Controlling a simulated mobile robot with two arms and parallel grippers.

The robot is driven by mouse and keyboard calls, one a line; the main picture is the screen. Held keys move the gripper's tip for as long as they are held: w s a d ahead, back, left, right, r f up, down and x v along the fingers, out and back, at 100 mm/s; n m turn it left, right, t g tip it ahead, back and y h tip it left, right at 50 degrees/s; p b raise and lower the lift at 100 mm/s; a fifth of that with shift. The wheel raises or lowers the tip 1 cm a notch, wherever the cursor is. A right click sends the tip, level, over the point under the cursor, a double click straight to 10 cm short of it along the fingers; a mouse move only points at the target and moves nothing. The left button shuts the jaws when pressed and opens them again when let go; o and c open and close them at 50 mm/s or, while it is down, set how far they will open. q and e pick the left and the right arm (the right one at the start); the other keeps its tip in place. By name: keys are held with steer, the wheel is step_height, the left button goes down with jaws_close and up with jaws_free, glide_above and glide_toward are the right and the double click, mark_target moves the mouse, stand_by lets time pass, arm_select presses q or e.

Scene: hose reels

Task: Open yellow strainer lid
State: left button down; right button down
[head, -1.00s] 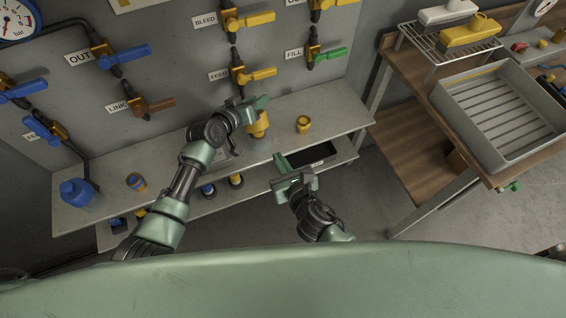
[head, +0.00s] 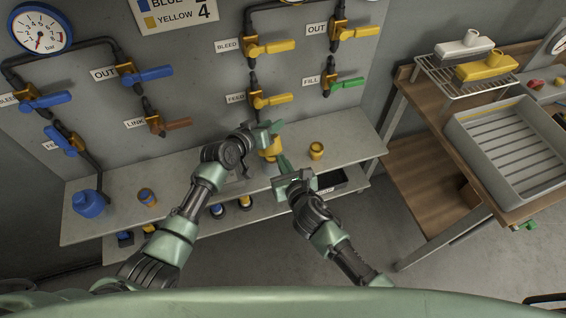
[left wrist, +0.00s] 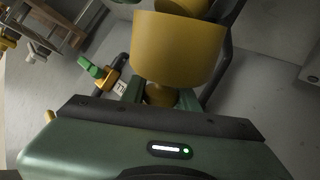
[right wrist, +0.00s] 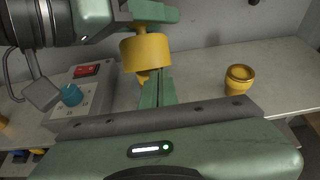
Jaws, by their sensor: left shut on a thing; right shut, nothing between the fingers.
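The yellow strainer (head: 270,150) stands over the grey shelf below the panel. A broad yellow cylinder with a smaller knob fills the top of the left wrist view (left wrist: 178,48). My left gripper (head: 268,128) is shut on the knob at its upper end; the fingers hide much of the knob. In the right wrist view, the cylinder (right wrist: 146,52) sits under my left fingers, with a narrower yellow part below. My right gripper (head: 284,162) is shut and empty, its fingertips (right wrist: 158,75) just in front of that lower part. Contact there cannot be told.
An open yellow cup (head: 316,151) stands on the shelf (head: 350,135) to the right. A grey box with a red switch and blue knob (right wrist: 85,90) is left of the strainer. Valve handles, including a yellow one (head: 272,100), jut from the panel above.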

steer(key=shift+w+r, duration=0.55)
steer(key=shift+r, duration=0.3)
arm_select(q)
steer(key=c, duration=1.1)
jaws_free()
arm_select(e)
steer(key=shift+a, duration=0.15)
steer(key=shift+s+f, duration=0.1)
